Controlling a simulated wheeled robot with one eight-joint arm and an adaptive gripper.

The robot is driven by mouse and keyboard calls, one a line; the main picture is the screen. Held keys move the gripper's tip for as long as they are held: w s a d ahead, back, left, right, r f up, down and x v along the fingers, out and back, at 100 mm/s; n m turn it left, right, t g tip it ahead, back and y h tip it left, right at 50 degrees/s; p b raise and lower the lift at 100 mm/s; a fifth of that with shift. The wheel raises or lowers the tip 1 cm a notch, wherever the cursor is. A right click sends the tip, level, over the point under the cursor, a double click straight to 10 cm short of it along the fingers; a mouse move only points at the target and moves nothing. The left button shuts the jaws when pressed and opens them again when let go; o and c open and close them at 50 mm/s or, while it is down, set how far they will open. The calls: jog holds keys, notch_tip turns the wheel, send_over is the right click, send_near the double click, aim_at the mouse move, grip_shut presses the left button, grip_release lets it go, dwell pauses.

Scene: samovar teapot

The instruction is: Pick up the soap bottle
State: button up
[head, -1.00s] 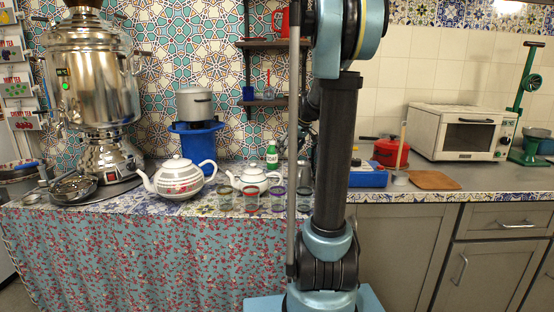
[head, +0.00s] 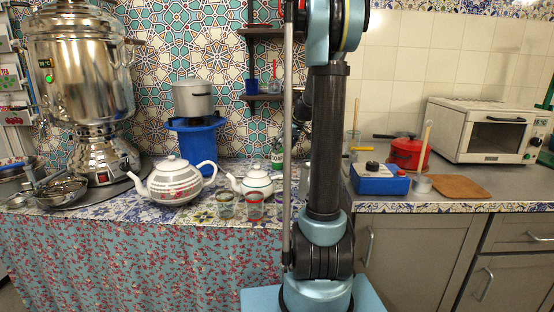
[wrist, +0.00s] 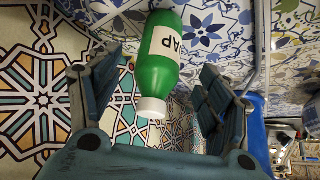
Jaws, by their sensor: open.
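The soap bottle (wrist: 158,62) is green with a white cap and a white label reading "AP" in the part that shows. In the wrist view it lies between the two fingers of my gripper (wrist: 162,78), its cap pointing down in the picture. The fingers are spread, with a gap visible on both sides of the bottle. I cannot tell how deep it is between them. In the head view the bottle (head: 277,160) shows partly beside my arm, behind the small teapot. My gripper is hidden behind the arm there.
A small white teapot (head: 257,184), a large teapot (head: 176,183) and glasses (head: 255,207) stand on the counter near the bottle. A samovar (head: 84,70) is at left, a pot (head: 193,97) on a blue stand behind. At right are a blue box (head: 379,181) and red pot (head: 407,153).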

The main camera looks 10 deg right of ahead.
aim_at(278, 157)
jog(key=shift+x, duration=3.9)
jog(key=shift+s+d, duration=0.1)
jog(key=shift+d, duration=0.05)
jog(key=c, duration=1.4)
